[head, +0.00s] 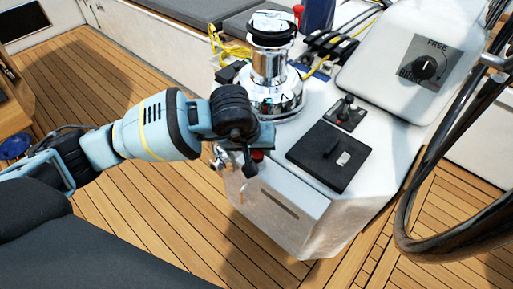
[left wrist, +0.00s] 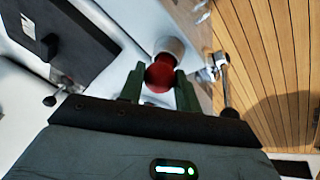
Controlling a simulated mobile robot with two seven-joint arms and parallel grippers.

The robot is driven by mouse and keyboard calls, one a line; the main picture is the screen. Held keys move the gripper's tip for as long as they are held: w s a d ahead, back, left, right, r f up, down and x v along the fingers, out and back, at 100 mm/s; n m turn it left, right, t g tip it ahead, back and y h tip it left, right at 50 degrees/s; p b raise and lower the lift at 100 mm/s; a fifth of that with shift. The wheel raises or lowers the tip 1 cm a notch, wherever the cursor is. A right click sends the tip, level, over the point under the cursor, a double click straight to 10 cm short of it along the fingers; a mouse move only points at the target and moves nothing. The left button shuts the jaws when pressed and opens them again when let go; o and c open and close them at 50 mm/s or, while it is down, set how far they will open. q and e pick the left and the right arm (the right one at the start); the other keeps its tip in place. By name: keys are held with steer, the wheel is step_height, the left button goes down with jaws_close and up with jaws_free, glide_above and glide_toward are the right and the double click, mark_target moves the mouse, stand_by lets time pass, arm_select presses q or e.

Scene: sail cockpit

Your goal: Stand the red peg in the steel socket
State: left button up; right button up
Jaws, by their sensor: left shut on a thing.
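My left gripper (left wrist: 160,85) is shut on the red peg (left wrist: 159,74), whose rounded red end shows between the green fingers in the left wrist view. A pale grey round piece, likely the steel socket (left wrist: 170,46), shows just beyond the peg, partly hidden by it. I cannot tell whether the peg touches it or is inside it. In the head view the gripper hangs beside the white console, and a bit of the red peg (head: 257,155) shows under it. The arm hides the rest. My right gripper is in neither view.
The white console (head: 300,245) carries a chrome winch (head: 270,65), a black panel with a lever (head: 330,156), a small joystick (head: 345,108) and a knob (head: 426,67). A metal fitting (head: 219,157) sits close to the gripper. A black wheel rim (head: 402,200) curves at right. Open deck lies left.

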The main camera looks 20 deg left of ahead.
arm_select(q)
steer(key=o, duration=1.5)
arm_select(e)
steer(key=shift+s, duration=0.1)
arm_select(q)
steer(key=shift+r+p, duration=2.05)
steer(key=shift+r, duration=1.45)
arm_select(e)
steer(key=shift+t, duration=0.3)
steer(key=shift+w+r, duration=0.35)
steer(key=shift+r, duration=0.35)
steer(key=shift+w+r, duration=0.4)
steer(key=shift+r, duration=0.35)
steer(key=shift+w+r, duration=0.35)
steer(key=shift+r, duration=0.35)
